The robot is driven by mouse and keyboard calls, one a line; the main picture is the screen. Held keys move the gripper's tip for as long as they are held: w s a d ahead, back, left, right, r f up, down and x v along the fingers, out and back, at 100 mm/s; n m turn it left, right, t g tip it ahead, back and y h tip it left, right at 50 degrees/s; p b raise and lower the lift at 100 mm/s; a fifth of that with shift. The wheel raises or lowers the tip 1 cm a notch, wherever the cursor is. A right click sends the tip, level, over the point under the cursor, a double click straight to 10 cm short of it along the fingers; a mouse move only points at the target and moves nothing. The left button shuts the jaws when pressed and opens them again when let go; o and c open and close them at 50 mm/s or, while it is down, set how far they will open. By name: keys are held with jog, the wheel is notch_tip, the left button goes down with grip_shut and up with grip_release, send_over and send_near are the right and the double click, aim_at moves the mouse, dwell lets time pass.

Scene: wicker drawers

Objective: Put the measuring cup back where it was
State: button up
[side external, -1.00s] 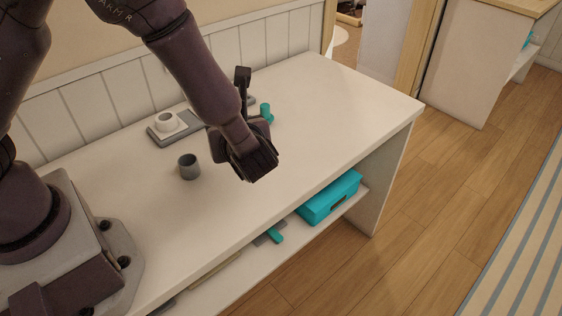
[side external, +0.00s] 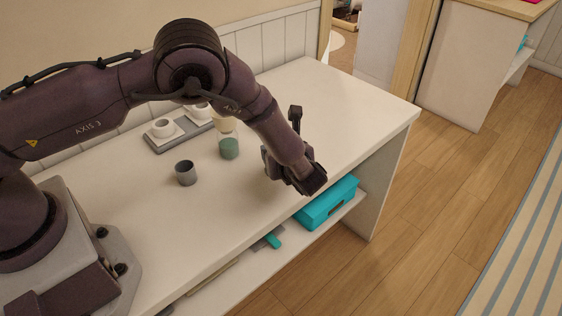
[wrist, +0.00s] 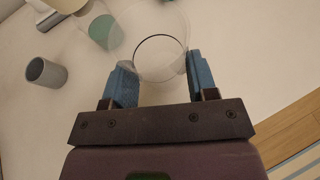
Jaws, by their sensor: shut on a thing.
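The measuring cup, a clear see-through cup (wrist: 160,47) with a dark ring line, sits between my gripper's two blue fingers (wrist: 160,78) in the wrist view. My gripper is shut on it. In the side view my gripper (side external: 293,172) is over the right front part of the white counter (side external: 330,100). There the cup and fingertips are hidden behind my gripper and arm. I cannot tell whether the cup touches the counter.
A grey cup (side external: 186,173) and a green-bottomed container (side external: 229,148) stand left of my gripper. Behind them, white cups (side external: 163,128) stand on a grey tray (side external: 166,143). A teal box (side external: 328,203) is on the lower shelf. The counter's far right is clear.

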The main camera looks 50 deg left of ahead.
jog(key=shift+w+f, duration=0.25)
jog(key=shift+f, duration=0.05)
jog(key=shift+w+f, duration=0.1)
jog(key=shift+f, duration=1.45)
jog(key=shift+f, duration=0.1)
jog(key=shift+f, duration=0.1)
jog(key=o, duration=1)
jog(key=shift+c, duration=0.2)
